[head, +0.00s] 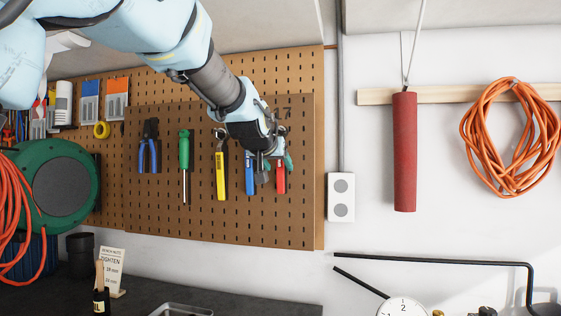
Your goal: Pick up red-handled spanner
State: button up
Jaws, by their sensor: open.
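The red-handled spanner (280,180) hangs on the pegboard, at the right end of a row of tools. Its red handle shows below my gripper (272,162), and its upper part is hidden behind the gripper. My gripper is open and reaches in from the upper left, in front of the spanner's upper part. I cannot tell whether the fingers touch it.
A blue-handled tool (250,178) hangs close on the left, then a yellow-handled tool (220,170), a green screwdriver (184,155) and blue pliers (149,150). The pegboard (230,228) is bare below. A white socket box (341,198) and red cylinder (405,150) are to the right.

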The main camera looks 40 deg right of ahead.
jog(key=shift+x, duration=1.1)
grip_shut()
jog(key=shift+r, duration=0.1)
dwell(0.6)
